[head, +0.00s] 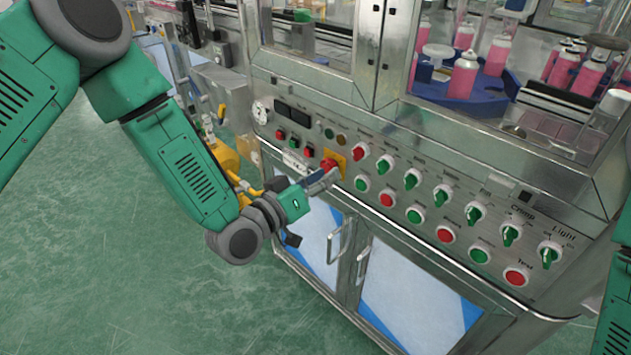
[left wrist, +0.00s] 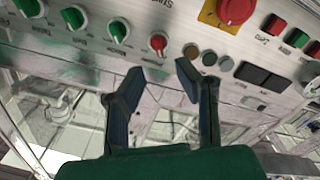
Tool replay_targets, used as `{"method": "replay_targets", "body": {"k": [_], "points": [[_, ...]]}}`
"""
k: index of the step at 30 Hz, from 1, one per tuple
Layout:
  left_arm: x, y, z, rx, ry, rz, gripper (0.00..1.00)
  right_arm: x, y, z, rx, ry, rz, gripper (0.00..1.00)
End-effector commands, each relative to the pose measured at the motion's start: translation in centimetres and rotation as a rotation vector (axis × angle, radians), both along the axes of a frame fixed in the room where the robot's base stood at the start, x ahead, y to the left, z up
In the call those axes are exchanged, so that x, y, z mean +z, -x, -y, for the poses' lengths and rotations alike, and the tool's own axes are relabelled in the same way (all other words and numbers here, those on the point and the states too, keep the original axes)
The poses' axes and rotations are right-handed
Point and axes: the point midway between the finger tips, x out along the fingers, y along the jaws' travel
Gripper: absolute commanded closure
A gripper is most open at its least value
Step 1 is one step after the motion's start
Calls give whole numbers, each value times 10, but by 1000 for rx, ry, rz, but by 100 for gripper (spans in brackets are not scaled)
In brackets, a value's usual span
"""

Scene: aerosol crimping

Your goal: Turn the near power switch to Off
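A red rotary knob on a yellow plate (head: 332,162) is on the front control panel; it also shows in the left wrist view (left wrist: 235,10). Beside it is a small red-handled selector switch (head: 358,153), which shows just beyond my fingertips in the left wrist view (left wrist: 158,42). The labels do not show clearly which one is the power switch. My left gripper (head: 328,181) is at the panel; its fingers (left wrist: 160,72) are apart with nothing between them. I cannot tell whether they touch the panel. My right gripper is out of view.
Several green selectors (head: 412,178) and round push buttons (head: 445,233) run rightward along the panel. Cabinet doors with metal handles (head: 338,242) are below. Pink cans (head: 464,75) stand above. The green floor at left is clear.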

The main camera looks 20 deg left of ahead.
Motion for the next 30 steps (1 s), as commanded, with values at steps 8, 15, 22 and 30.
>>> {"method": "replay_targets", "body": {"k": [8,15,22,30], "points": [[0,23,-14,0,0,0,72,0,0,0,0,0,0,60],[-1,24,-14,0,0,0,72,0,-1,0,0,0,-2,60],[-2,25,-14,-1,-4,-4,72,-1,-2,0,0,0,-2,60],[-90,77,-23,-28,-205,-298,72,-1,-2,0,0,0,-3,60]]}}
